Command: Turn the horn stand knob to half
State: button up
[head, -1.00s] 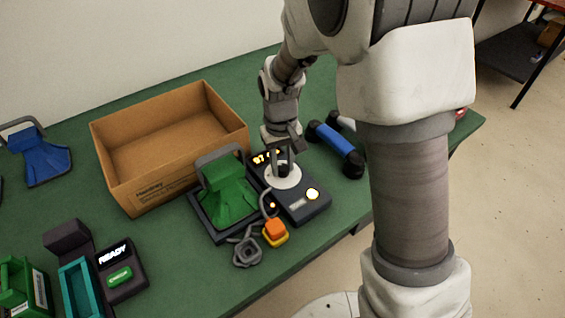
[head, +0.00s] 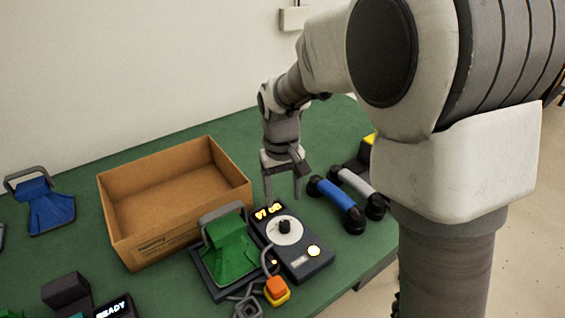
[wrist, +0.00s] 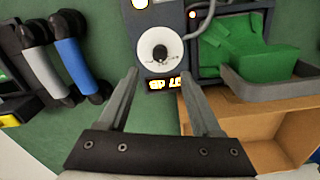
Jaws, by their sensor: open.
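The horn stand (head: 306,262) is a dark box on the green table. In the wrist view the knob (wrist: 160,52) shows just beyond the open fingertips. I cannot read the knob's pointer surely.
An open cardboard box (head: 120,235) stands left of the stand. Blue (head: 336,194) and grey (head: 354,183) handsets lie to the right. An orange button (head: 276,287) on a yellow base sits in front. A blue horn (head: 48,208) is far left.

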notch_tip(320, 180, up, 8)
jog(key=p, duration=0.1)
jog(key=shift+s+r, duration=0.1)
jog(key=shift+r, duration=0.05)
dwell(0.4)
jog(key=s+d+r+m+t+p, duration=0.2)
jog(key=s+d+r, duration=0.4)
jog(key=s, duration=0.3)
jog(key=s+d+r+m+t+p, duration=0.1)
jog(key=s+d+r+t+p, duration=0.2)
jog(key=s+d+r, duration=0.3)
jog(key=s+d+p, duration=0.1)
jog(key=s, duration=0.2)
jog(key=shift+s+m, duration=0.25)
jog(key=shift+m, duration=0.15)
jog(key=shift+a, duration=0.1)
dwell(1.3)
